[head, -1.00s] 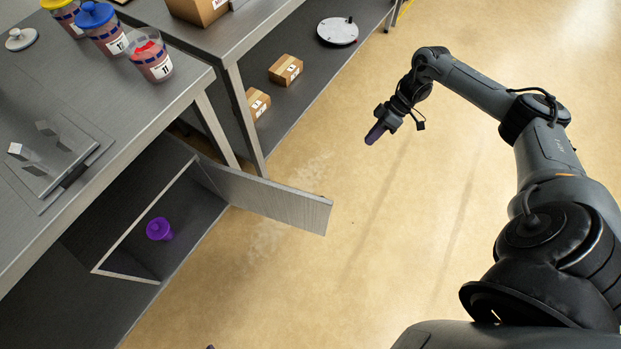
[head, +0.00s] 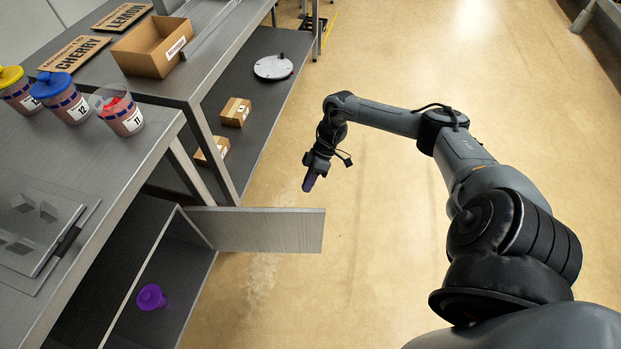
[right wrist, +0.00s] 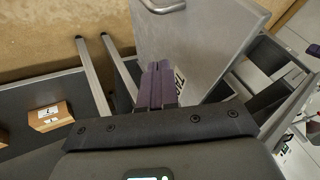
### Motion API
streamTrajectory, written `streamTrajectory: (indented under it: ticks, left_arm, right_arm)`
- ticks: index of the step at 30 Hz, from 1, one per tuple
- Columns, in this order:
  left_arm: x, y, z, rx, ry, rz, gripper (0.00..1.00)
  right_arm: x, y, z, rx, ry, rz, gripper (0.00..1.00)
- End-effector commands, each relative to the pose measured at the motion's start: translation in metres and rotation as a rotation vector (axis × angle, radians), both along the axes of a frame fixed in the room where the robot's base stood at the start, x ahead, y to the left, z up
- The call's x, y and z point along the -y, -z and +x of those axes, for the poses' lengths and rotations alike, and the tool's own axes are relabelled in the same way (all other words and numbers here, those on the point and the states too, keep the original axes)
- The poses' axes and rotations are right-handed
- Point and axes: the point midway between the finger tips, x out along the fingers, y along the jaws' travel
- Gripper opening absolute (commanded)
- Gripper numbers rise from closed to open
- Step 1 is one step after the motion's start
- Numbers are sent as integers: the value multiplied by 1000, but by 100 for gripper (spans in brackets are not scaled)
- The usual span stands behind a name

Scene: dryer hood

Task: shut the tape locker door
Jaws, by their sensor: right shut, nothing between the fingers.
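The tape locker door (head: 262,230) is a grey panel that stands wide open in the head view, swung out from the locker (head: 165,265) under the bench. A purple lidded container (head: 151,297) sits inside the locker. My right gripper (head: 309,184) is shut and empty, beyond the door near its free end in the head view. In the right wrist view the purple fingers (right wrist: 158,82) lie together in front of the door face (right wrist: 195,45), which has a metal handle (right wrist: 163,5) and a label partly hidden by the fingers. I cannot tell whether they touch the door. My left gripper is not in view.
The floor right of the door is clear.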

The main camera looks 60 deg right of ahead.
Motion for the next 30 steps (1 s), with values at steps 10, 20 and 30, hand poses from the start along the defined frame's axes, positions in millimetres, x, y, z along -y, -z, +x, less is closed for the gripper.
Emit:
streamTrajectory:
  ticks: [10, 20, 30]
  left_arm:
    - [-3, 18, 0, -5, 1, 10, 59]
    - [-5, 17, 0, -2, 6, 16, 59]
    - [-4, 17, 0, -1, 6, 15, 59]
  right_arm:
    - [-40, 39, -1, -2, -5, 0, 0]
    - [-62, 39, -11, -2, -2, 0, 0]
    - [-65, 38, -12, -2, -1, 1, 0]
